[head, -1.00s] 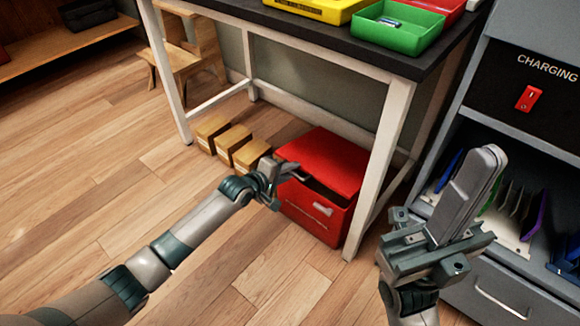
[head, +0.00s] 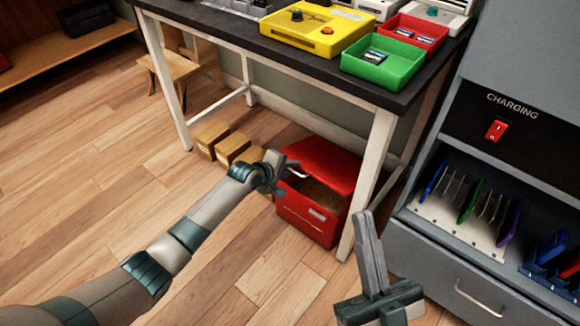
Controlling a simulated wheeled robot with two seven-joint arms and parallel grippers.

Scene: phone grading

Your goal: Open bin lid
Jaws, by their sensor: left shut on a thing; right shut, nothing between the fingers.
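The red bin (head: 308,213) stands on the floor under the table. Its red lid (head: 325,165) is raised and tilted, and a dark gap shows between the lid and the front wall. My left gripper (head: 286,172) is at the lid's left edge, shut on the lid. The exact grip point is small and partly hidden by the gripper itself. My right gripper (head: 371,255) is shut and empty, pointing up in front of the table's right leg, apart from the bin.
The table (head: 300,72) stands over the bin, its white leg (head: 366,185) close at the right. Small cardboard boxes (head: 232,146) sit left of the bin. A grey charging cabinet (head: 440,255) is at the right. Open floor (head: 90,190) lies at the left.

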